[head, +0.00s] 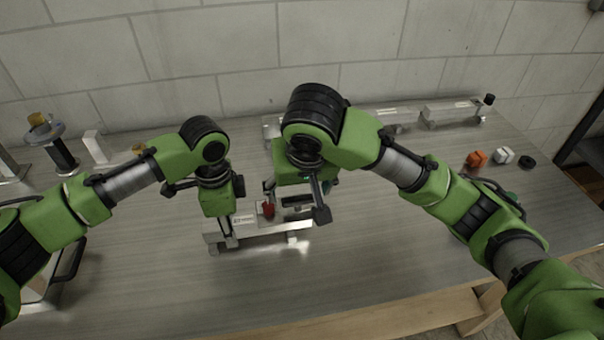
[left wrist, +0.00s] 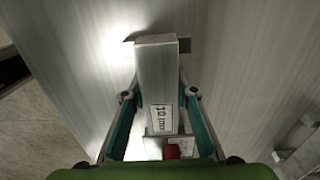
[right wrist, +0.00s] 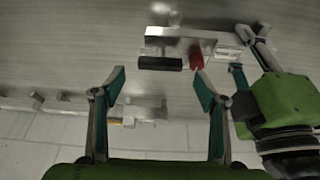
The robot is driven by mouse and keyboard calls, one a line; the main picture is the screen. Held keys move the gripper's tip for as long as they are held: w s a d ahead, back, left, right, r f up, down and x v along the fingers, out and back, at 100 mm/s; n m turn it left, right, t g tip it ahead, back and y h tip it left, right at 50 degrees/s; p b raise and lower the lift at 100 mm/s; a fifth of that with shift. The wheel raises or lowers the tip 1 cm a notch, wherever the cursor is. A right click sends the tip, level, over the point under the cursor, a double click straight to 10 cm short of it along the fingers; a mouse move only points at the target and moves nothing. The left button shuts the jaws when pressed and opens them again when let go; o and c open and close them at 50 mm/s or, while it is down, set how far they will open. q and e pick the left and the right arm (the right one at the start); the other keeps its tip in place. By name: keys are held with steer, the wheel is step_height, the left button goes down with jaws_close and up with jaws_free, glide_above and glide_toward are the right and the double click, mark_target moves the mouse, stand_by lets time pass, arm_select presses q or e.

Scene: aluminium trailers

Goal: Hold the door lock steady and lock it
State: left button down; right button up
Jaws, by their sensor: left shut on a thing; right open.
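The door lock is a silver aluminium bar (head: 262,232) with a red piece (head: 268,209) and a black handle (head: 298,200). It lies on the grey table near the middle. My left gripper (head: 228,238) is shut on the bar's left end; in the left wrist view the bar (left wrist: 157,75) sits between its fingers, with the red piece (left wrist: 172,152) near the palm. My right gripper (head: 296,204) is open near the handle. In the right wrist view the handle (right wrist: 160,63) and red piece (right wrist: 196,57) appear just beyond its spread, empty fingers (right wrist: 158,78).
A similar aluminium lock (head: 450,111) lies at the back by the wall. An orange block (head: 476,158), white block (head: 503,156) and black ring (head: 527,162) are at the right. A white block (head: 97,147) stands at the left. The front middle of the table is clear.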

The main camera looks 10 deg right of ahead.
steer(key=v, duration=0.8)
steer(key=shift+r, duration=0.25)
steer(key=shift+s, duration=0.1)
arm_select(q)
steer(key=c, duration=1.6)
jaws_free()
steer(key=shift+o, duration=0.2)
steer(key=shift+r, duration=0.1)
